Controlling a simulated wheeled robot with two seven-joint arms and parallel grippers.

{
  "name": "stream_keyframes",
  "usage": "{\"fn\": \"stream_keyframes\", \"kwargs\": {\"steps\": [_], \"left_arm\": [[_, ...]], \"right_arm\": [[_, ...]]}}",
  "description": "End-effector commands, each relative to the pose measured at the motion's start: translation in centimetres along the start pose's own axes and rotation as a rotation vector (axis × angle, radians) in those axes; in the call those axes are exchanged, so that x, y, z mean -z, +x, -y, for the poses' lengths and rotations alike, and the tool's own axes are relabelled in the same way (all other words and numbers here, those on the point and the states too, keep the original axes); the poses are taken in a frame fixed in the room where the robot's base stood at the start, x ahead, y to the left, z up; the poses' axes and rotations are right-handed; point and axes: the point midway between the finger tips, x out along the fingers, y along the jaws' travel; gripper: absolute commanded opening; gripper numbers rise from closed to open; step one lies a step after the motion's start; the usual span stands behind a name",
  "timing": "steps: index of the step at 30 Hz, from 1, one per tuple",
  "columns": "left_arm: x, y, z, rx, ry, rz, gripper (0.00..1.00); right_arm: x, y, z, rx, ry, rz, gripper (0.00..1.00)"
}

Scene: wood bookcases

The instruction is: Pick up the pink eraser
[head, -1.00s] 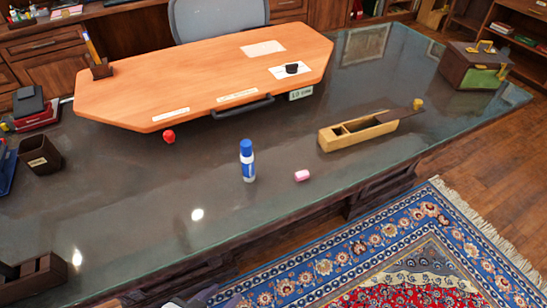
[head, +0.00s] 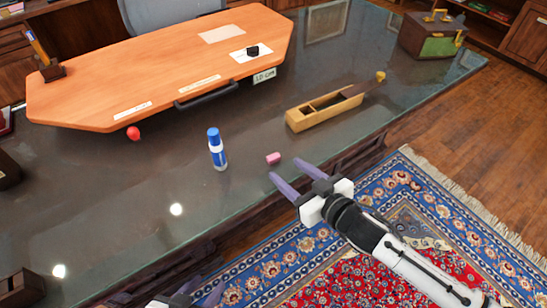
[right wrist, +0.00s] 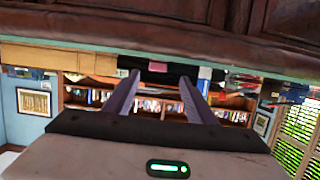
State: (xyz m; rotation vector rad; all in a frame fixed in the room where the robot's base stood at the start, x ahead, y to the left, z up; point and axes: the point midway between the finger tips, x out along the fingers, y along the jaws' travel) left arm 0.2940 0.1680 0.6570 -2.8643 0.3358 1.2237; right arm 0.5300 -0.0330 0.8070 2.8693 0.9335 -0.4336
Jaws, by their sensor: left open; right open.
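The small pink eraser (head: 273,158) lies on the dark glossy desk top (head: 130,200), near its front edge. My right gripper (head: 286,170) reaches in from the lower right. Its two purple fingers are spread, and nothing shows between them. The eraser shows just beyond the fingertips, nearer the left finger; I cannot tell the height gap.
A blue and white glue stick (head: 217,149) stands left of the eraser. An open wooden box (head: 325,106) lies behind and right. A red object (head: 133,133) sits by the orange board (head: 160,70). A patterned rug (head: 375,235) covers the floor before the desk.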

Motion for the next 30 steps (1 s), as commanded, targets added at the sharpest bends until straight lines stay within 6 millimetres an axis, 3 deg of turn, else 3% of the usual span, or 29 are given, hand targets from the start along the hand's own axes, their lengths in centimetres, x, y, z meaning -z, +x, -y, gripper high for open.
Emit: {"fn": "stream_keyframes", "kwargs": {"steps": [13,22,23,30], "left_arm": [[0.1,0.0,0.0,0.000,0.000,-0.002,0.42],[0.2,0.1,0.1,0.001,0.001,-0.004,0.42],[0.2,0.1,0.1,0.001,0.001,-0.005,0.42],[0.2,0.1,0.1,0.001,0.001,-0.005,0.42]], "right_arm": [[0.5,5.1,-0.5,0.000,0.001,0.000,0.51],[0.5,5.6,-0.5,0.000,0.002,0.001,0.51],[0.5,5.6,-0.5,0.000,0.001,0.000,0.49],[0.5,5.6,-0.5,-0.001,0.001,0.001,0.09]]}}
